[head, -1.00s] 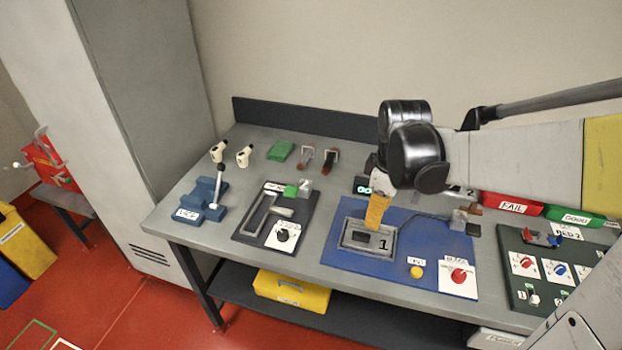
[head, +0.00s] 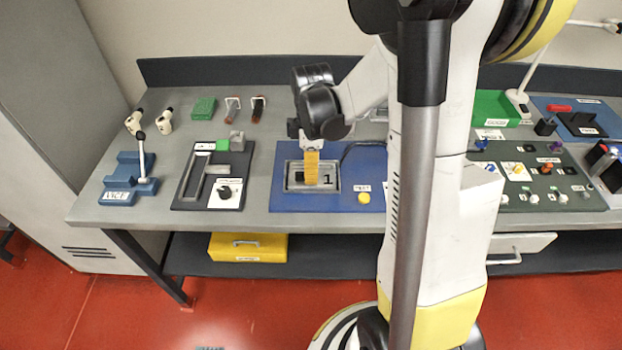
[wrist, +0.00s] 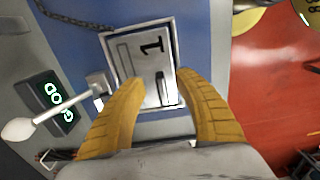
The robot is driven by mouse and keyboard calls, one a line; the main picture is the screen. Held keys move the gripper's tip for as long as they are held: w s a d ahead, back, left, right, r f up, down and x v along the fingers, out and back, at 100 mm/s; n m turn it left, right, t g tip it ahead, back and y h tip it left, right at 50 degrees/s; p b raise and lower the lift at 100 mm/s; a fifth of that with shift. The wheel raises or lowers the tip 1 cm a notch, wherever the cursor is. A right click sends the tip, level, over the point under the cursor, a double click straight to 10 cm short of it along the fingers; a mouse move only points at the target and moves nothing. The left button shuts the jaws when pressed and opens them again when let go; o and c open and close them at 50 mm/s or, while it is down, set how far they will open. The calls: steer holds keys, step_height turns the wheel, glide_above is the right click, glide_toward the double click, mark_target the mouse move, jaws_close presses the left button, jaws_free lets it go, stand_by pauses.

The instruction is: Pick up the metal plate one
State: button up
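The metal plate (head: 328,177), grey and marked "1", lies in a shallow grey frame on the blue mat (head: 356,160). The wrist view shows the plate (wrist: 150,48) with its black "1" and a dark raised piece or slot near my fingers. My gripper (head: 311,184) points down over the plate. In the wrist view its two yellow fingers (wrist: 160,78) are apart, one toward each side of the plate, with nothing seen clamped between them. Whether the tips touch the plate I cannot tell.
A white-tipped lever (wrist: 52,110) stands beside the frame, near a green-lit "GOOD" display (wrist: 50,100). A yellow button (head: 364,198) sits on the mat. A dark fixture (head: 212,178) and a blue vice (head: 130,180) stand to the left. My own arm hides part of the bench.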

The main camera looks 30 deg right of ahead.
step_height(320, 180, down, 2)
steer(key=shift+f, duration=0.1)
jaws_close()
steer(key=shift+r, duration=0.25)
